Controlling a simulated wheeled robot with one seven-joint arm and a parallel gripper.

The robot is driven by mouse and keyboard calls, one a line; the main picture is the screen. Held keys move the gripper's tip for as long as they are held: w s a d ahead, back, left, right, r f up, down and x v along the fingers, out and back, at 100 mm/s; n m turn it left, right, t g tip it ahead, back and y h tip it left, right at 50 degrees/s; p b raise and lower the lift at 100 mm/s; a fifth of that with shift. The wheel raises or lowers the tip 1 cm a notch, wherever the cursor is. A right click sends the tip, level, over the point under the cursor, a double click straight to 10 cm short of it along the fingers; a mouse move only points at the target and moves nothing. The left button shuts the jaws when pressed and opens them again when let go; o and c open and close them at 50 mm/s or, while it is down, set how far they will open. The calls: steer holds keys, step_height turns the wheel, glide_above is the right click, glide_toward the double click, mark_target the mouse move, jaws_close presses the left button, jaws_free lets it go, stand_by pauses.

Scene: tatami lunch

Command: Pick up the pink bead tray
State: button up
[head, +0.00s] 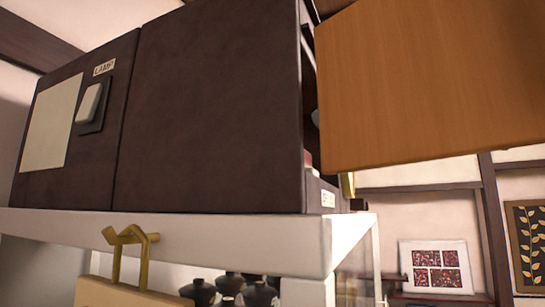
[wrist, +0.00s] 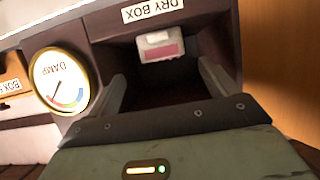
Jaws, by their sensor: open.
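In the wrist view, a small white item with a pink patch (wrist: 159,48) sits inside the dark open compartment labelled DRY BOX. It looks like the pink bead tray, but only its near face shows. My gripper (wrist: 151,72) is open, its two grey fingers pointing into the compartment with nothing between them. The item lies beyond the fingertips, apart from them as far as I can tell. In the head view, a sliver of red and white (head: 309,160) shows at the box's opening; I cannot tell if it is the tray. My gripper is hidden there.
The dark box (head: 210,110) stands on a white shelf (head: 270,232). An orange-brown panel (head: 430,80) juts out at its right, also close on the right in the wrist view. A DAMP dial (wrist: 60,80) is left of the opening. Black lidded pots (head: 258,294) sit below.

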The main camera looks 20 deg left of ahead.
mark_target(308, 156)
steer(key=x, duration=0.1)
steer(key=p+x, duration=0.1)
steer(key=x, duration=0.1)
steer(key=p+x, duration=0.1)
steer(key=x, duration=0.1)
steer(key=shift+s+a+f, duration=0.1)
steer(key=shift+s+a, duration=0.15)
steer(key=shift+w+a+f, duration=0.1)
steer(key=shift+a+f, duration=0.1)
steer(key=shift+a, duration=0.05)
steer(key=c, duration=1.1)
